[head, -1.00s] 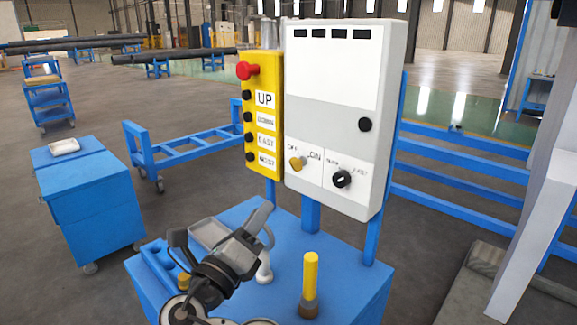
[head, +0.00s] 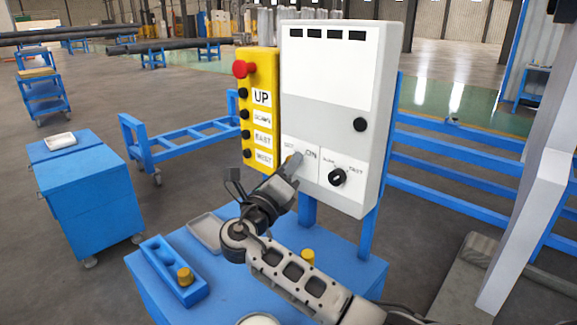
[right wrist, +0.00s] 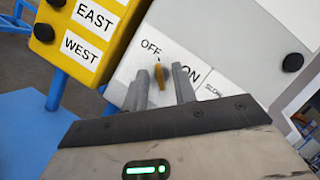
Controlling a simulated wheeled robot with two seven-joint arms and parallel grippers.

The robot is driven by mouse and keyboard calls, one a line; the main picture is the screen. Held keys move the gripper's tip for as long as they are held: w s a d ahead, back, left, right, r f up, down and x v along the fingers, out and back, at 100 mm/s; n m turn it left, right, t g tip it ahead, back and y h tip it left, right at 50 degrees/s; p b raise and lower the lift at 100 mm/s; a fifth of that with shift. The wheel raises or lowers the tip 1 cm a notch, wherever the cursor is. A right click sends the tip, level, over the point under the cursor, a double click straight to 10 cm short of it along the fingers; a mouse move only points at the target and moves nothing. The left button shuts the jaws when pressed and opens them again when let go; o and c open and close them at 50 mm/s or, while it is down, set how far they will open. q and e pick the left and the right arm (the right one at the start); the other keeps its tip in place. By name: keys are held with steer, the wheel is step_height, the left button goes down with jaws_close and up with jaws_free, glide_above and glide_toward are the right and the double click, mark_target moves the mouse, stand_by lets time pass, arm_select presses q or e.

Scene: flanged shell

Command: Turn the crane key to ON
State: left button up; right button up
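The crane key (right wrist: 161,77) is a small yellow-brown knob on the grey and white control box (head: 335,70), between the OFF and ON labels in the right wrist view. In the head view it is mostly hidden by my right gripper (head: 291,165). My right gripper, also in the right wrist view (right wrist: 162,88), is open. Its two fingers stand one on each side of the key, with a visible gap on both sides. In that view the key stands roughly upright, just below and right of OFF. My left gripper is not in view.
A black SLOW/FAST knob (head: 337,177) sits right of the key. A yellow button panel (head: 262,115) with a red button (head: 243,69) adjoins the box on the left. Below is a blue table (head: 165,285) with a tray (head: 203,237) and a blue holder (head: 160,262).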

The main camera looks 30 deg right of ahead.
jaws_close()
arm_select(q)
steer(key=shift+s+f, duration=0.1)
